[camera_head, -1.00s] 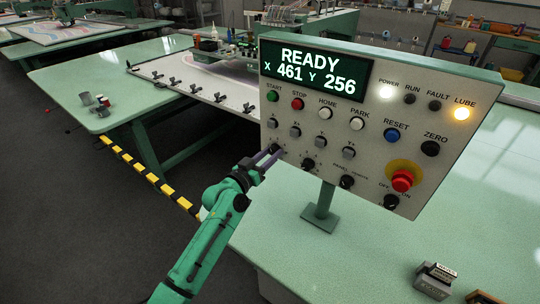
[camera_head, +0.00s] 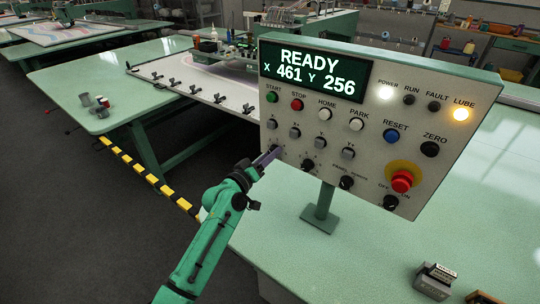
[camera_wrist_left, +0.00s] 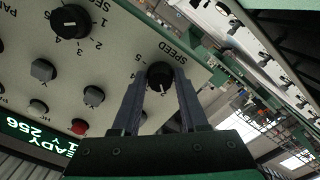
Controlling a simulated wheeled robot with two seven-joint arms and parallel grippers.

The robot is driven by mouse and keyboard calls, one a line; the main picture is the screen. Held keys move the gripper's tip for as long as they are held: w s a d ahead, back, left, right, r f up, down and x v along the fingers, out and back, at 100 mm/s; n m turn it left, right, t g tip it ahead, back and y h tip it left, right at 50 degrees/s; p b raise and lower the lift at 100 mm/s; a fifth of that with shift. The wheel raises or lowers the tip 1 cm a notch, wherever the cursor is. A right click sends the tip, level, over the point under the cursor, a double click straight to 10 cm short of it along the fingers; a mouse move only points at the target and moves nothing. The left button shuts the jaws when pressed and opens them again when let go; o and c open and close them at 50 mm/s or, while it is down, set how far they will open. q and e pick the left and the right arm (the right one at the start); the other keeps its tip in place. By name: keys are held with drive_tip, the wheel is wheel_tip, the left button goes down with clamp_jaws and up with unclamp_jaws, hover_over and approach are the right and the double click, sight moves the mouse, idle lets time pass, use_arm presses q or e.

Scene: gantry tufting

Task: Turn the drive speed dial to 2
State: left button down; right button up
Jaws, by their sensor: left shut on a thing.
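The drive speed dial (camera_wrist_left: 160,74) is a small black knob with the word SPEED and numbers printed around it. In the wrist view it sits between the two finger ends of my left gripper (camera_wrist_left: 160,88), which is shut on it. I cannot read the dial's setting for certain. In the head view the left gripper (camera_head: 267,158) reaches the lower left corner of the control panel (camera_head: 420,130), and its fingers largely cover the dial. My right gripper is not in view.
The display (camera_head: 312,72) reads READY, X 461 Y 256. A neighbouring black dial (camera_head: 308,166) and grey buttons are close to the gripper. A red emergency stop (camera_head: 401,181) is at the panel's right. The green table (camera_head: 300,255) below is mostly clear.

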use_arm(q)
drive_tip(key=shift+r, duration=0.1)
drive_tip(key=shift+c, duration=2.2)
unclamp_jaws()
drive_tip(key=b+v, duration=0.3)
drive_tip(key=v, duration=1.1)
drive_tip(key=shift+s+a, duration=0.2)
drive_tip(key=shift+s, duration=0.05)
